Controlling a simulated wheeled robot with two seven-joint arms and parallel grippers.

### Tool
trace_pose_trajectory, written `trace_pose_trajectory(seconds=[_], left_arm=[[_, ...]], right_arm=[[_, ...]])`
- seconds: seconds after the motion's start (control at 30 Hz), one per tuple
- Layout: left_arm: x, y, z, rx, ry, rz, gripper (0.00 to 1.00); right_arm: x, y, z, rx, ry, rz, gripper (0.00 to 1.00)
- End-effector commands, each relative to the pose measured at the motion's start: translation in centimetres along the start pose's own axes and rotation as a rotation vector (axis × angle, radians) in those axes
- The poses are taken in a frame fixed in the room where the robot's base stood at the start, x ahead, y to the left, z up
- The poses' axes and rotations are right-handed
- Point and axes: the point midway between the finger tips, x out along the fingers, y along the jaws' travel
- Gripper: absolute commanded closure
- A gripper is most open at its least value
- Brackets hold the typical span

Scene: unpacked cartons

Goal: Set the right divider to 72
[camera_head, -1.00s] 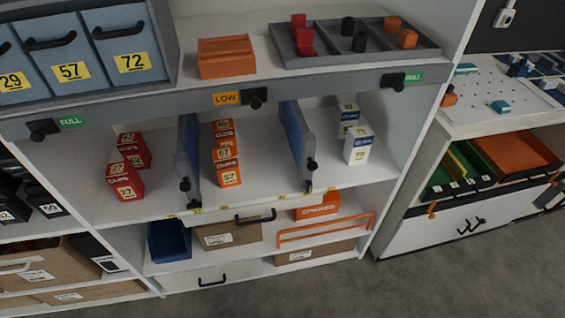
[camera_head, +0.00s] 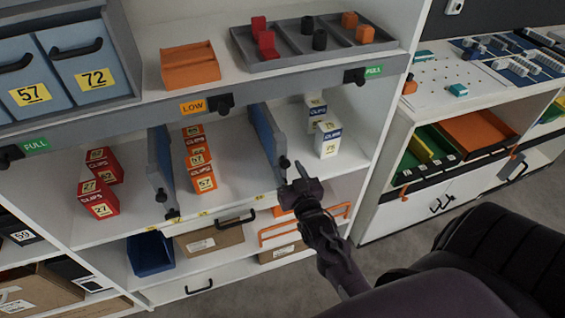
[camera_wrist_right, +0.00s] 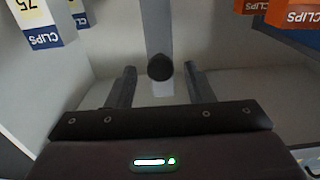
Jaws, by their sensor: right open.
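The right divider (camera_head: 268,140), a blue-grey upright panel, stands on the middle shelf between the orange boxes and the white-blue boxes. Its dark round knob (camera_head: 285,162) is at the front edge. My right gripper (camera_head: 298,187) is in front of the shelf, close to the knob. In the right wrist view the divider (camera_wrist_right: 157,25) runs down the middle, and the knob (camera_wrist_right: 160,67) appears between the tips of my open right gripper (camera_wrist_right: 160,82); I cannot tell whether they touch. The shelf-edge marks are too small to read. My left gripper is out of view.
The left divider (camera_head: 160,165) stands left of the orange boxes (camera_head: 200,170). White-blue boxes (camera_head: 327,140) stand right of the right divider, with free shelf between. Red boxes (camera_head: 98,198) stand further left. The grey rail (camera_head: 130,117) runs above.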

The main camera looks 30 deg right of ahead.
Motion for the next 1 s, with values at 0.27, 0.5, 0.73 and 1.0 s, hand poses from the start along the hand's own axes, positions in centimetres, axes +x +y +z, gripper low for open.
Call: trace_pose_trajectory(seconds=[0.27, 0.5, 0.73, 1.0], left_arm=[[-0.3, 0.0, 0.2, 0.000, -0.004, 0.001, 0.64], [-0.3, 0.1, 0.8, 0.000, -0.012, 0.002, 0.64], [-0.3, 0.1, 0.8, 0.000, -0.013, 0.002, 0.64], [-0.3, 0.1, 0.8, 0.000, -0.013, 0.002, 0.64]], right_arm=[[2.8, 0.0, 0.0, 0.000, -0.002, -0.001, 0.53], [3.0, 0.0, 0.1, 0.000, -0.002, -0.001, 0.53], [3.0, 0.0, 0.1, 0.000, -0.002, -0.001, 0.76], [2.9, 0.0, 0.1, 0.000, -0.002, -0.001, 1.00]])
